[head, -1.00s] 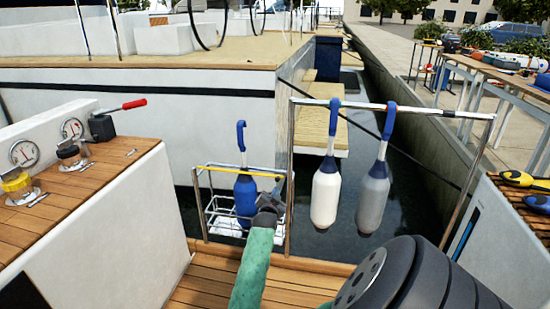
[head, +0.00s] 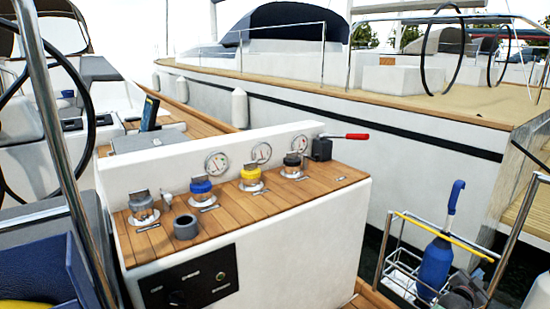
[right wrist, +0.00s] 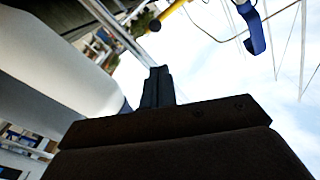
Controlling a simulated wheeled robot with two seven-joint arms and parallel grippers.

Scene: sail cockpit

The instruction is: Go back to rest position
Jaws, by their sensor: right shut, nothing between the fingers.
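My right gripper (head: 462,282) is at the lower right of the head view, in front of the wire basket (head: 400,277) and beside the blue fender (head: 434,264). It is shut and empty. In the right wrist view its closed fingers (right wrist: 158,88) point up past the dark gripper body. The blue fender stands in the basket with its hooked strap upright. The blue hook (right wrist: 255,30) also shows in the right wrist view, apart from the fingers. My left gripper is not in view.
A console (head: 290,225) with dials, several capped winches or jars and a red-handled lever (head: 345,136) stands at centre. A yellow-topped rail (head: 440,232) edges the basket. A steel post (head: 60,130) and steering wheel are at left. Another white boat lies behind.

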